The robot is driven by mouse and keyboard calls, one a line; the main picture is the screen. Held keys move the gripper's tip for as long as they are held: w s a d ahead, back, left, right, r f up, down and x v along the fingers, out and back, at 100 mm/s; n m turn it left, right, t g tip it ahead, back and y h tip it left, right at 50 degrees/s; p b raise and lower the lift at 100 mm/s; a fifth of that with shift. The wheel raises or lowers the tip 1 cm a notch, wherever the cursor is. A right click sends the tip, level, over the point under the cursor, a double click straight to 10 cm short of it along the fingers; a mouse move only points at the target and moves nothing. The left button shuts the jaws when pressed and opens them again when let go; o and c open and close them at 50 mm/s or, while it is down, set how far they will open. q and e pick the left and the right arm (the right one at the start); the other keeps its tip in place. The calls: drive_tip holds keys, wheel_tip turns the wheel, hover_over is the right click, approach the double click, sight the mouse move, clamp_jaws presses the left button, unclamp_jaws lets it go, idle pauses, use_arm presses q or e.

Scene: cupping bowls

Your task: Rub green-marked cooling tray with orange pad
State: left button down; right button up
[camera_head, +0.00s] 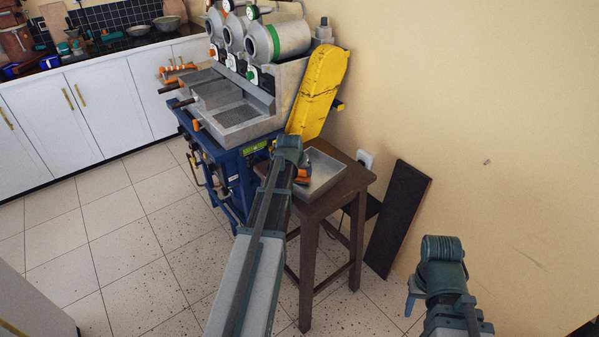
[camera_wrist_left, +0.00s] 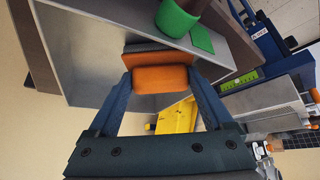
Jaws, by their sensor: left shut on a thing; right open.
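The cooling tray (camera_head: 326,176) is a grey metal tray on a dark wooden stool, partly hidden by my left arm in the head view. In the left wrist view the tray (camera_wrist_left: 75,45) bears a green square mark (camera_wrist_left: 203,39). My left gripper (camera_wrist_left: 160,88) is shut on the orange pad (camera_wrist_left: 160,79), which has a dark layer on its far side. The pad is at the tray; whether it touches the metal I cannot tell. A green round object (camera_wrist_left: 176,19) with a brown upper part stands near the mark. My right gripper (camera_head: 411,300) is open and away from the stool.
A roasting machine (camera_head: 240,105) with several drums and a yellow part (camera_head: 318,90) stands behind the stool (camera_head: 313,209). A dark board (camera_head: 398,215) leans on the wall at right. White cabinets (camera_head: 105,95) line the left; the tiled floor (camera_head: 130,235) is clear.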

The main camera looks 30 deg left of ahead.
use_arm(q)
drive_tip(key=shift+w+a, duration=0.25)
drive_tip(key=shift+a, duration=0.4)
drive_tip(key=shift+w+a, duration=0.2)
drive_tip(key=shift+a, duration=0.45)
drive_tip(key=shift+w+a, duration=0.25)
drive_tip(key=shift+a, duration=0.45)
drive_tip(key=shift+w+a, duration=0.2)
drive_tip(key=shift+a, duration=0.45)
drive_tip(key=shift+d, duration=0.15)
drive_tip(key=shift+s+d, duration=0.25)
drive_tip(key=shift+d, duration=0.35)
drive_tip(key=shift+s+d, duration=0.25)
drive_tip(key=shift+d, duration=0.35)
drive_tip(key=shift+d, duration=0.15)
drive_tip(key=shift+s+d, duration=0.2)
drive_tip(key=shift+d, duration=0.4)
drive_tip(key=shift+s+d, duration=0.2)
drive_tip(key=shift+d, duration=0.4)
